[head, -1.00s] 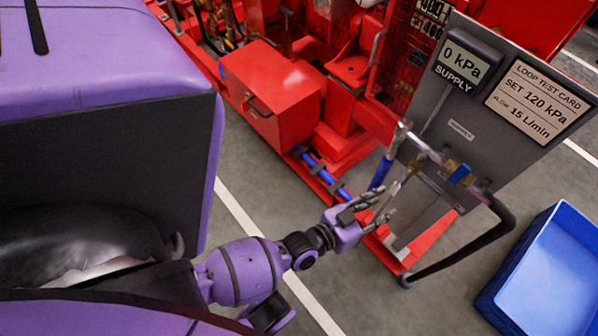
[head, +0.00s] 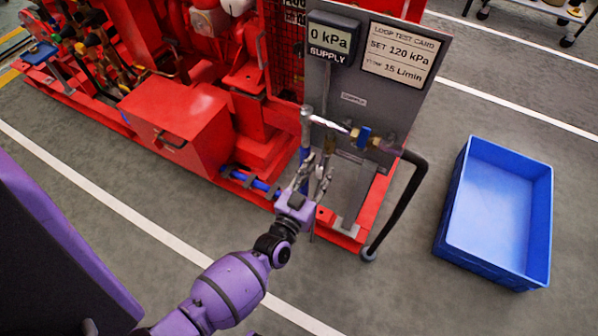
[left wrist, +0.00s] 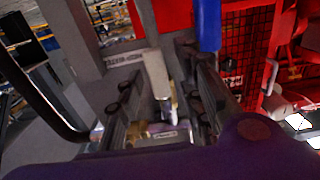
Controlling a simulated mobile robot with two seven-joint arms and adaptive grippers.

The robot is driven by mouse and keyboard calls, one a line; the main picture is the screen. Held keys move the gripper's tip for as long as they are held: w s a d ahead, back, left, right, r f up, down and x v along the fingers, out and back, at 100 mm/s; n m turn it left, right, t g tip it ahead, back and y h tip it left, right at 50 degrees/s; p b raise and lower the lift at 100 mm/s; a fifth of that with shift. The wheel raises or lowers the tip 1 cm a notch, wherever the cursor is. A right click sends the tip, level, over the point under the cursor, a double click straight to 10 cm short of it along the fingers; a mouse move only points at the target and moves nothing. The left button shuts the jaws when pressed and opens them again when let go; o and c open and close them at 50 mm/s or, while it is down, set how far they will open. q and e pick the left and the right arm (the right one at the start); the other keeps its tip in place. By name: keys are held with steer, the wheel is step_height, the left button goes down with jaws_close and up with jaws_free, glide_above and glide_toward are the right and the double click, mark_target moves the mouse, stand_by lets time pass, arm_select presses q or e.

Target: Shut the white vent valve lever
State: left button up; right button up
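The white vent valve lever (left wrist: 157,74) shows in the left wrist view as a pale flat bar between my left gripper's two fingers. Gaps show on both sides of it, so the fingers stand around it without a clear grip. My left gripper (left wrist: 163,100) is open. In the head view my left gripper (head: 312,176) is at the lower front of the grey panel, beside the upright pipe, with its fingers pointing up and away. There the fingers and pipework make the lever hard to pick out. My right gripper is not in view.
The grey panel (head: 410,98) carries a supply gauge (head: 331,41) reading 0 kPa and a test card (head: 402,54). A blue valve handle (head: 364,137) and a black hose (head: 405,205) are close right. A blue crate (head: 452,222) stands on the floor further right.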

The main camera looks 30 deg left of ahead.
arm_select(q)
steer(key=shift+w, duration=0.35)
jaws_close()
